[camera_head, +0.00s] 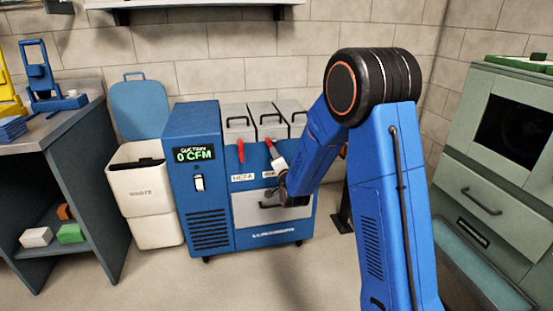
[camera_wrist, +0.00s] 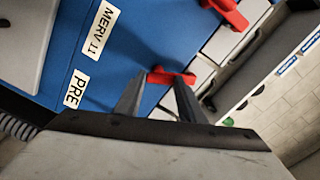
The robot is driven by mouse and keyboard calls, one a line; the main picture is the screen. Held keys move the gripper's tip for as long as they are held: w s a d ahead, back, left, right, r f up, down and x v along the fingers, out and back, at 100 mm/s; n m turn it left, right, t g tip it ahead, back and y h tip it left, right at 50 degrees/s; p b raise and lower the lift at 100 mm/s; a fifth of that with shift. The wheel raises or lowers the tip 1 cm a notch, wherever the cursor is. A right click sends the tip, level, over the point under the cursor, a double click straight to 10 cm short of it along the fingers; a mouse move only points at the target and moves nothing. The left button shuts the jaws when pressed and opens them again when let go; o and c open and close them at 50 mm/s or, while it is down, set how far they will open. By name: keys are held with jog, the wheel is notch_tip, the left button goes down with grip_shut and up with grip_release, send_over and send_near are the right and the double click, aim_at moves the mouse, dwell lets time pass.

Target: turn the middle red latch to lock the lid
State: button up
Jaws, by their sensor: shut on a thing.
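The blue filter machine (camera_head: 192,225) stands against the wall with three grey lids along its top. The middle red latch (camera_head: 269,143) is at the front of the middle lid. In the wrist view the middle latch (camera_wrist: 172,77) sits between my fingertips, in line with the MERV 11 label (camera_wrist: 97,30). My gripper (camera_wrist: 160,84) is shut on it. In the head view my wrist and forearm cover the machine's right part, including the right latch. The left red latch (camera_head: 241,151) hangs down above the HEPA label (camera_head: 243,177); it also shows in the wrist view (camera_wrist: 230,12).
The machine's display (camera_head: 194,154) reads 0 CFM. A white waste bin (camera_head: 147,190) stands left of it. A workbench (camera_head: 55,135) is further left, and a green cabinet (camera_head: 490,190) is at the right. The floor in front is clear.

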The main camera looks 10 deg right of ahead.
jog(key=m, duration=0.5)
jog(key=shift+d+f, duration=0.1)
jog(key=shift+d, duration=0.05)
dwell(0.6)
jog(key=o, duration=1.1)
jog(key=shift+c, duration=0.2)
jog(key=shift+s, duration=0.1)
